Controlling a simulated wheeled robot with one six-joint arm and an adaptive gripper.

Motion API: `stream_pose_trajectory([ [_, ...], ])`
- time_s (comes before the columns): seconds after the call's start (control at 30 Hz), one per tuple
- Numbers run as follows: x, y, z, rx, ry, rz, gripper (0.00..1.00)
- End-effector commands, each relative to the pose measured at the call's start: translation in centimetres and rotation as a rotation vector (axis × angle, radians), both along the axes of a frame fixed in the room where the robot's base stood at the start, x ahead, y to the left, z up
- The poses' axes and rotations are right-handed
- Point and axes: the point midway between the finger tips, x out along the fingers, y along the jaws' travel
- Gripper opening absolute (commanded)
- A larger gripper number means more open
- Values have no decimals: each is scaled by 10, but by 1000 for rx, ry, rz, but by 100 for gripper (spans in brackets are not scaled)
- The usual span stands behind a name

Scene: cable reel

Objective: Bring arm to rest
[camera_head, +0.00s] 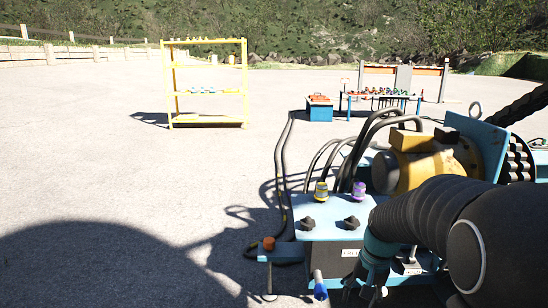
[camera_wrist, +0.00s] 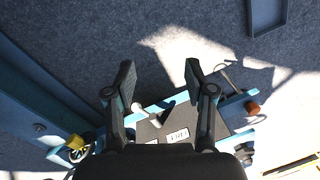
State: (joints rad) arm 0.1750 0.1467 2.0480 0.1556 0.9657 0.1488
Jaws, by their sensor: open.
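My arm (camera_head: 435,215) reaches in from the right in the head view, bent down in front of the cable reel machine. In the wrist view my gripper (camera_wrist: 160,78) is open, its two dark fingers apart with nothing between them. Behind and below the fingers is the machine's dark panel with a white label (camera_wrist: 178,135). In the head view the fingers are hard to make out beside the machine's front. The light-blue box top (camera_head: 330,217) carries two black knobs, a yellow connector (camera_head: 321,192) and a purple connector (camera_head: 358,190).
Thick hoses (camera_head: 345,150) loop behind the box and trail left on the ground. An orange knob (camera_head: 268,243) sits on a side bracket. A yellow shelf (camera_head: 207,125) and a blue table (camera_head: 380,97) stand farther back. Open ground lies to the left.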

Motion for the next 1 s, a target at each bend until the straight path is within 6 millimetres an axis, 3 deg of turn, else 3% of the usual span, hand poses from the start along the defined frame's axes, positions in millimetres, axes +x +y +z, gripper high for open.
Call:
stream_pose_trajectory([
  [0.03, -14, 3, 13, -16, -23, 36, 54],
  [0.2, -56, 12, 41, -70, -93, 154, 54],
  [0.6, -147, 29, 89, -178, -265, 314, 54],
  [0.8, -181, 37, 112, -211, -370, 348, 54],
  [1.0, -193, 44, 139, -227, -473, 362, 54],
])
